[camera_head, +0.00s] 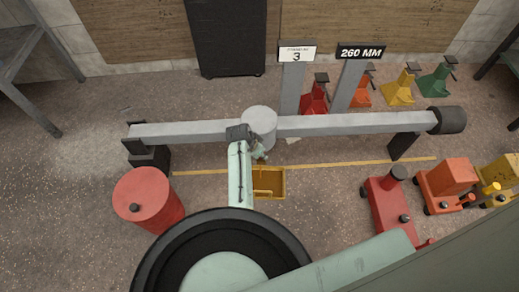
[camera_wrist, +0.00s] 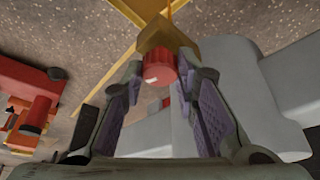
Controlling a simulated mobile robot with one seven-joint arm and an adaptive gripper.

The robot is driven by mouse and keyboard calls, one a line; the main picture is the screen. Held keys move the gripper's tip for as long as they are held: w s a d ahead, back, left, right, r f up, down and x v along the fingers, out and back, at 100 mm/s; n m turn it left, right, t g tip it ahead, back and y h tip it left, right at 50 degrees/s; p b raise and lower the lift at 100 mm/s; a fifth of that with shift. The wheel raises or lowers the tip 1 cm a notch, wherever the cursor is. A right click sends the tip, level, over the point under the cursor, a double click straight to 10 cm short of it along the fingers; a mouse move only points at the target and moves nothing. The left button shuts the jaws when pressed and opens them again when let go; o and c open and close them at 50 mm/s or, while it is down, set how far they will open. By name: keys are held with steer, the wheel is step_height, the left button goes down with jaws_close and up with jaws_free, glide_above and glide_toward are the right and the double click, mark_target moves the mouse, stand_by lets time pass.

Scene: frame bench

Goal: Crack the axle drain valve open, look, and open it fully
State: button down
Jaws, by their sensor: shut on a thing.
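The grey axle (camera_head: 350,124) runs across the head view with a round housing (camera_head: 259,122) at its middle. In the wrist view the drain valve shows as a brass-coloured body (camera_wrist: 157,40) with a red knob (camera_wrist: 160,69) under the grey housing (camera_wrist: 223,65). My gripper (camera_wrist: 160,76) has its two purple-padded fingers closed on either side of the red knob. In the head view my gripper (camera_head: 259,152) is small beside the housing. A thin orange streak (camera_wrist: 169,10) meets the valve body; it looks like a fine stream. A yellow pan (camera_head: 270,183) lies on the floor below.
A red drum (camera_head: 148,198) stands left of my arm. Red and orange jacks (camera_head: 388,202) stand at right. Several coloured stands (camera_head: 401,88) line the back beside signs reading 3 (camera_head: 297,53) and 260 MM (camera_head: 361,53). Floor between axle and back wall is partly clear.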

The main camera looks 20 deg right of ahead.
steer(key=shift+n+t+p, duration=0.4)
steer(key=shift+n+p, duration=0.25)
steer(key=shift+n, duration=0.45)
steer(key=shift+y, duration=0.4)
steer(key=c, duration=1.5)
jaws_free()
steer(key=shift+c, duration=0.2)
steer(key=shift+r, duration=0.1)
steer(key=v, duration=1.2)
